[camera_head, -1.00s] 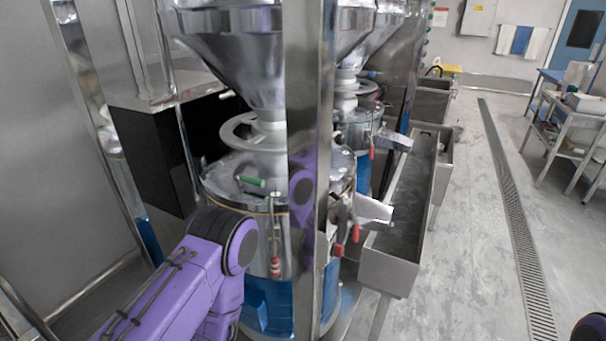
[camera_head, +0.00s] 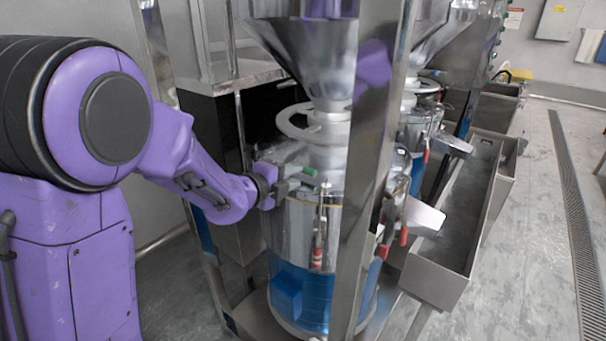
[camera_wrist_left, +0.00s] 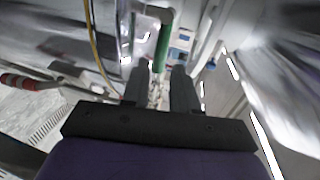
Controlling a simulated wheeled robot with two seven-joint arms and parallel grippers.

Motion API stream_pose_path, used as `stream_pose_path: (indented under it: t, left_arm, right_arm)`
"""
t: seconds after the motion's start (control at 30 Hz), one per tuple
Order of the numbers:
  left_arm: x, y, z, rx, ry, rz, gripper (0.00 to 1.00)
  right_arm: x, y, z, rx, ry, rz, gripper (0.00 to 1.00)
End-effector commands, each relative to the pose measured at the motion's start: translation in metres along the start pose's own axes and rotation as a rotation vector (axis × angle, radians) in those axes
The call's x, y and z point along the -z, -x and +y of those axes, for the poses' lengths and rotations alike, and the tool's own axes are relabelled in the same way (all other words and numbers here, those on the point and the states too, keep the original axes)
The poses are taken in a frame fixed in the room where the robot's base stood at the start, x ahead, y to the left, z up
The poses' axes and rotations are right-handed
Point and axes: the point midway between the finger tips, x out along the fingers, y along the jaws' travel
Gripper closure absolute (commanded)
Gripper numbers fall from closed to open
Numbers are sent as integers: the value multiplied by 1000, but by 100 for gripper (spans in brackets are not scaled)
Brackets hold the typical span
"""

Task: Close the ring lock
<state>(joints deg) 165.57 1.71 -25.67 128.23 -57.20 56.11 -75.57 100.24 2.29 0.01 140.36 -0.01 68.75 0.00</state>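The grinder drum (camera_head: 300,221), a shiny cylinder with a blue lower part, stands at the middle in the head view. A thin yellow band (camera_head: 330,206) runs around it below the lid. A green handle (camera_head: 309,171) is near the lid's edge, and a red-handled latch (camera_head: 317,257) hangs at the front. I cannot tell which part is the ring lock. My left gripper (camera_head: 288,185) is at the lid's left edge beside the green handle. In the left wrist view, its two fingers (camera_wrist_left: 159,77) are apart, with the green handle (camera_wrist_left: 162,42) just beyond them. My right gripper is not shown.
A steel post (camera_head: 365,150) stands in front of the drum and hides its right part. A funnel hopper (camera_head: 310,50) and a ring-shaped handwheel (camera_head: 290,122) are above the lid. A steel trough (camera_head: 462,220) is on the right. Open floor lies further right.

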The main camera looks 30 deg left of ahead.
Motion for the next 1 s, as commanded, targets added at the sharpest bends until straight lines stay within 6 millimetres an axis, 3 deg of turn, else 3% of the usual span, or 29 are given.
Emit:
stream_pose_path:
  t: [0.1,0.23,0.57,0.63,0.67,1.0]
  left_arm:
    - [0,-24,-1,-4,1,0,72]
    - [0,-41,-1,-2,1,-1,72]
    - [0,-47,0,-1,2,0,72]
    - [0,-47,0,-1,2,0,94]
    - [0,-47,0,-1,2,-1,100]
    - [6,-51,-3,-1,19,15,100]
  right_arm:
    - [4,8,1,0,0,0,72]
    - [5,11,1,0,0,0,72]
    - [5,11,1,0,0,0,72]
    - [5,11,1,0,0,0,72]
    - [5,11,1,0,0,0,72]
    - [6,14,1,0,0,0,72]
